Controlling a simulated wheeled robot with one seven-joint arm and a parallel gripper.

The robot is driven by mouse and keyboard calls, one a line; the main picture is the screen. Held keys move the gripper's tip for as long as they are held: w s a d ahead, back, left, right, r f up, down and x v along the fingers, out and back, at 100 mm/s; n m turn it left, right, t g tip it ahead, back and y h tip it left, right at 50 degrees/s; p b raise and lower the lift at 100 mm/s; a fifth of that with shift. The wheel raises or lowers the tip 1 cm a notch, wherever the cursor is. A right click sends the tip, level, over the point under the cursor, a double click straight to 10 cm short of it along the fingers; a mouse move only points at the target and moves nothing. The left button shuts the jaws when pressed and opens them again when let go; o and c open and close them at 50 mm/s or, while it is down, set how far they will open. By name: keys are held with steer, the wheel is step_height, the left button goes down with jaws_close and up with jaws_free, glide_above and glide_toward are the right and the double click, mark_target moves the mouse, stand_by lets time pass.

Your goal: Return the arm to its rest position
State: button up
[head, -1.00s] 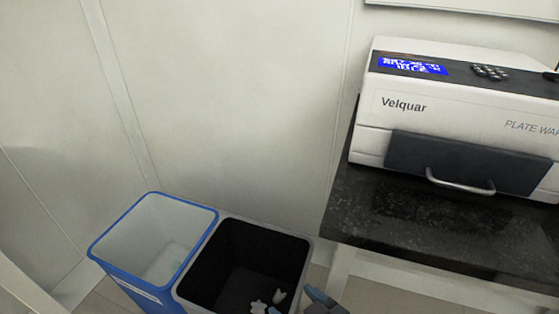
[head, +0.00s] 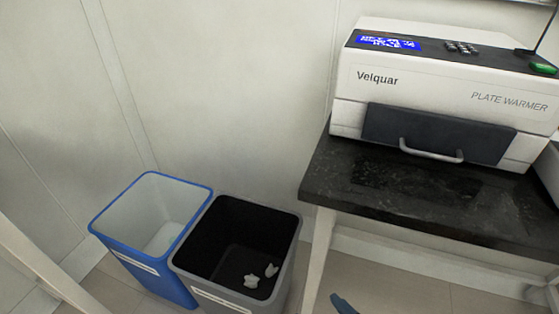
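A small dark blue-grey tip (head: 342,304) shows at the bottom edge of the head view, right of the bins. It looks like part of my gripper, but most of it is out of the frame. Whether it is open or shut does not show, and nothing can be seen in it. The rest of my arm is out of view.
A blue bin (head: 128,262) and a grey bin (head: 214,296) with crumpled white bits (head: 251,281) inside stand by the wall. A white plate warmer (head: 400,95) sits on a black counter (head: 400,195) at right. Bare floor (head: 385,285) lies below the counter.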

steer(key=s+d+r+m+t+h, duration=0.25)
steer(key=s+d, duration=0.55)
steer(key=s, duration=0.4)
steer(key=s+d+r+m+h, duration=0.25)
steer(key=s+d+r, duration=0.25)
steer(key=s+r, duration=0.6)
step_height(320, 180, up, 21)
steer(key=s+t+p, duration=0.1)
steer(key=s+p, duration=0.1)
steer(key=p, duration=1.6)
steer(key=shift+s+d, duration=0.25)
steer(key=shift+d, duration=0.05)
steer(key=shift+f, duration=0.2)
